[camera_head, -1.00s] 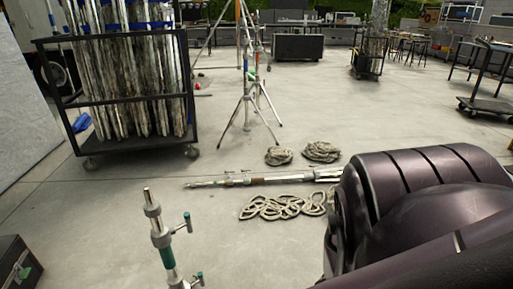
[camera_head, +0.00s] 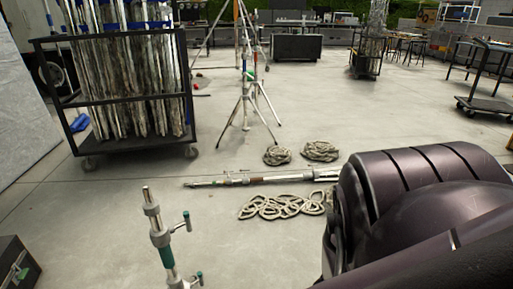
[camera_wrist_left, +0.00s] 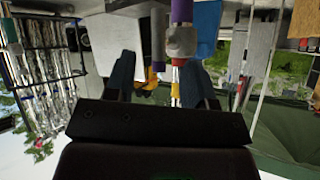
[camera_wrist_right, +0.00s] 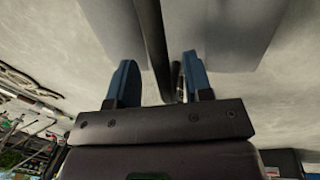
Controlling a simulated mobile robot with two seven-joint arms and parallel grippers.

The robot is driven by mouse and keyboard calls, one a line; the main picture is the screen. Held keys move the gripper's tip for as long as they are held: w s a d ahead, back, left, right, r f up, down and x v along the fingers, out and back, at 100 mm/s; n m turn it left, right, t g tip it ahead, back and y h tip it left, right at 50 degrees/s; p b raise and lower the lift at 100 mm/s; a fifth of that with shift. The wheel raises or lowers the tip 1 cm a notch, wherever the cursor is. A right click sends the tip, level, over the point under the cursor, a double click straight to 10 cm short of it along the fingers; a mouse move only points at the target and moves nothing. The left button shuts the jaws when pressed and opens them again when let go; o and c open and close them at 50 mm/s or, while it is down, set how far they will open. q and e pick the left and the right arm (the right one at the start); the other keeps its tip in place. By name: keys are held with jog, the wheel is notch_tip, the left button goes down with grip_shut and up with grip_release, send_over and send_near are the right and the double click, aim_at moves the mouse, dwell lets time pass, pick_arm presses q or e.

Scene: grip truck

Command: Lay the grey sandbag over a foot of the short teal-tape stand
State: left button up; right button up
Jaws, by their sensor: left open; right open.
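A metal stand with teal tape (camera_head: 167,257) rises upright in the near foreground of the head view. Its feet are below the picture edge. No sandbag can be made out in the head view. In the right wrist view, two flat grey panels with a dark strap-like strip between them, possibly the grey sandbag (camera_wrist_right: 215,35), lie beyond the fingertips. My right gripper (camera_wrist_right: 160,80) is open, with the strip's lower end between its fingers; contact cannot be told. My left gripper (camera_wrist_left: 155,70) is open. A purple-taped pole (camera_wrist_left: 181,12) shows beyond its fingers.
A pole (camera_head: 250,181) lies across the floor with coiled ropes (camera_head: 320,152) behind it and loose rope (camera_head: 285,206) in front. Another stand (camera_head: 247,100) stands farther back. A pole cart (camera_head: 115,100) is at left, a dark case (camera_head: 18,262) near left.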

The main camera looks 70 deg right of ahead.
jog(key=shift+s+a+r+p, duration=0.1)
jog(key=shift+s+r+p, duration=0.1)
jog(key=shift+p, duration=0.15)
pick_arm(q)
jog(key=p, duration=0.3)
jog(key=r+g+p, duration=0.1)
jog(key=p, duration=0.2)
jog(key=shift+a+r, duration=0.2)
jog(key=shift+a, duration=0.05)
pick_arm(e)
notch_tip(320, 180, up, 10)
jog(key=a, duration=0.2)
jog(key=shift+w+r, duration=0.15)
jog(key=shift+w, duration=0.15)
